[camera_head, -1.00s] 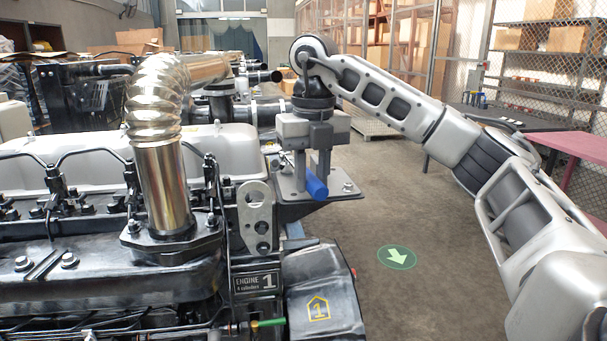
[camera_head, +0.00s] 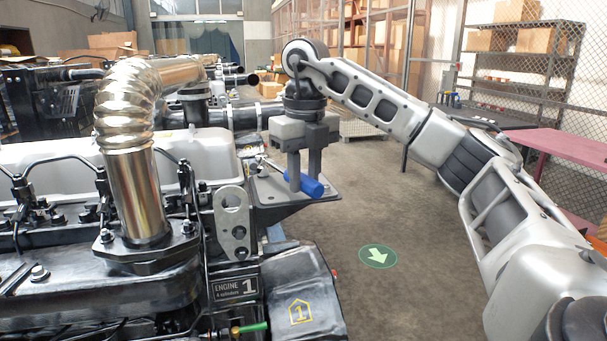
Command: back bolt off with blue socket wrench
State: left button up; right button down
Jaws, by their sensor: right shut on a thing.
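The blue-handled socket wrench (camera_head: 314,188) is between the fingers of my right gripper (camera_head: 304,184), which is shut on it. Its silver end (camera_head: 266,162) points up and left. The wrench is over or on a grey metal bracket plate (camera_head: 268,197) at the end of the engine (camera_head: 145,250); I cannot tell whether they touch. A small bolt-like stud (camera_head: 335,193) shows near the plate's right corner. Which bolt is the back one is not clear, and the gripper hides part of the plate. My left gripper is not in view.
A shiny exhaust pipe (camera_head: 135,190) rises from the engine on the left. Open floor (camera_head: 410,290) with a green arrow marker (camera_head: 378,256) lies to the right. A red table (camera_head: 555,150) and shelves (camera_head: 520,75) stand at the right.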

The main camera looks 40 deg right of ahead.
jog(key=shift+r, duration=0.1)
jog(key=shift+r, duration=0.75)
jog(key=shift+w+a+m, duration=0.3)
jog(key=shift+a+m, duration=0.35)
jog(key=shift+a, duration=0.2)
jog(key=shift+w+a+m, duration=0.35)
jog(key=shift+a+m, duration=0.25)
jog(key=shift+a, duration=0.25)
jog(key=shift+w+a+m, duration=0.3)
jog(key=shift+a+m, duration=0.35)
jog(key=shift+a, duration=0.2)
jog(key=shift+f+b, duration=0.3)
jog(key=shift+f, duration=0.45)
